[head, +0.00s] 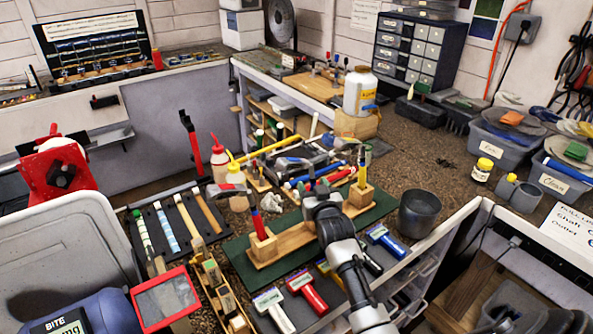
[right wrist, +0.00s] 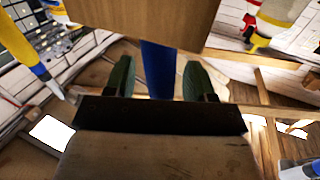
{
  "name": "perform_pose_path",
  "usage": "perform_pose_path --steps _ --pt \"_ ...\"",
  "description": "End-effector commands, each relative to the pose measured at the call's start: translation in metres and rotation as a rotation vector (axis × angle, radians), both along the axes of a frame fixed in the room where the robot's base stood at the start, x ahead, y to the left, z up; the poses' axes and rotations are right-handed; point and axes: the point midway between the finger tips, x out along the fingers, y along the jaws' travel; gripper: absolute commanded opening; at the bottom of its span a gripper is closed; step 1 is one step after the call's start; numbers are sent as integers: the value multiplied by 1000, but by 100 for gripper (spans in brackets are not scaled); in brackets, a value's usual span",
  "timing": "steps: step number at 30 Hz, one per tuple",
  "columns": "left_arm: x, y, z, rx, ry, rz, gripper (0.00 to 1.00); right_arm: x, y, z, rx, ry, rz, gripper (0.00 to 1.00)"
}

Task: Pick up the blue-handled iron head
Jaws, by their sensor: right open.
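My right gripper (head: 318,190) is over the middle of a low wooden stand (head: 292,240) on the green mat (head: 240,262). In the right wrist view its two green fingertips (right wrist: 157,78) are apart. A blue upright piece (right wrist: 158,68), probably the handle of the blue-handled iron head, lies between them below a wooden block (right wrist: 150,22). A gap shows on each side of it, and its lower end is hidden by my gripper. The head view does not show this piece clearly behind my gripper. My left gripper is not in view.
An upright red-and-blue handle (head: 258,222) stands at the stand's left end, and a yellow tool (head: 362,165) at its right end. A grey cup (head: 419,213) is to the right. Red (head: 306,291) and blue (head: 386,241) handled tools lie along the front edge.

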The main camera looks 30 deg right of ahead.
Motion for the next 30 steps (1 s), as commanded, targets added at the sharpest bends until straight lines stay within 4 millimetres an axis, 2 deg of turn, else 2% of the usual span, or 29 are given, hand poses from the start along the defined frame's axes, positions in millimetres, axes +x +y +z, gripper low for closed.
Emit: perform_pose_path --steps 1,10,20,23,28,30 --pt "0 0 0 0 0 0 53 0 0 0 0 0 0 53" --pt "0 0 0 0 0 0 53 0 0 0 1 0 0 7" --pt "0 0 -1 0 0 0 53 0 1 4 1 -3 1 5" --pt "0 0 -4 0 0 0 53 0 1 11 0 -6 1 5" --pt "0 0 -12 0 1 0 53 1 1 35 0 -11 1 4" --pt "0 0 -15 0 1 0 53 -5 -2 44 -2 -7 0 0"
